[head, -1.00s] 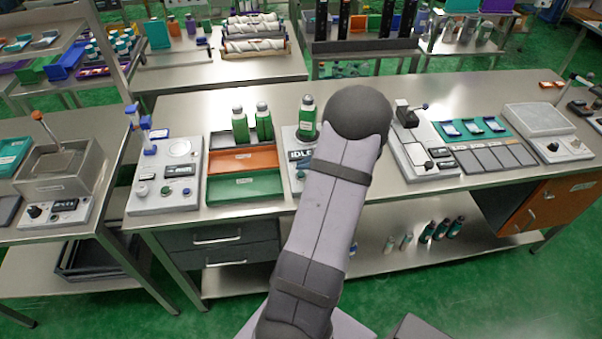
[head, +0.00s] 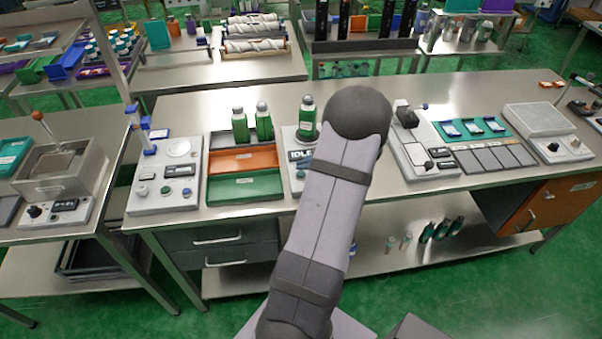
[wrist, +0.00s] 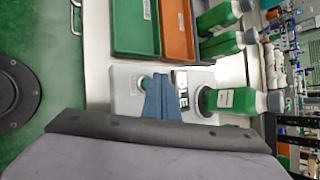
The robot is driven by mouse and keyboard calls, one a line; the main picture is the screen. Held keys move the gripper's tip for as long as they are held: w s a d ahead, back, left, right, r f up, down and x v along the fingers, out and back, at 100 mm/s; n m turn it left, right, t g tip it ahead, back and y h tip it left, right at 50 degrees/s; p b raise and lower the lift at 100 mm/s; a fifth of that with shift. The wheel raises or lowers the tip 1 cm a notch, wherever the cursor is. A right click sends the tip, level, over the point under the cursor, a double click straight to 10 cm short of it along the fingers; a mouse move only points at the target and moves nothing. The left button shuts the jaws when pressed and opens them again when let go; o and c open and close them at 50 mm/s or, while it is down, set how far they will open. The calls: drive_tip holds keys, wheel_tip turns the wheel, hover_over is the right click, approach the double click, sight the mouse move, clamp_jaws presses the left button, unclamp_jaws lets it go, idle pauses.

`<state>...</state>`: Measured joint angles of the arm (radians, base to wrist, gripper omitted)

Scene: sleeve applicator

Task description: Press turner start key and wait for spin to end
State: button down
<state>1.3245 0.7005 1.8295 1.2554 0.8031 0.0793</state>
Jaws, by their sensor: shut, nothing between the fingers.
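The turner is a light grey unit (head: 291,181) on the bench, partly hidden by my arm in the head view. Its display (head: 298,155) seems to read IDLE, partly covered. A green bottle with a grey cap (head: 307,117) stands upright on its round turntable. In the wrist view the turner's housing (wrist: 122,92) lies sideways, with the display (wrist: 181,88), the bottle (wrist: 235,100) and a green key (wrist: 144,82). My gripper (wrist: 158,79) is shut and empty, its blue fingertips over the panel beside that key. I cannot tell whether they touch it.
Left of the turner are a green tray (head: 244,186), an orange tray (head: 243,160) and a dark tray with two bottles (head: 239,125). A grey station (head: 163,202) with a blue-topped post stands further left. Another device (head: 425,167) is on the right.

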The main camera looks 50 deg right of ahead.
drive_tip(key=shift+f, duration=0.1)
drive_tip(key=shift+f+b, duration=0.35)
drive_tip(key=shift+b, duration=0.2)
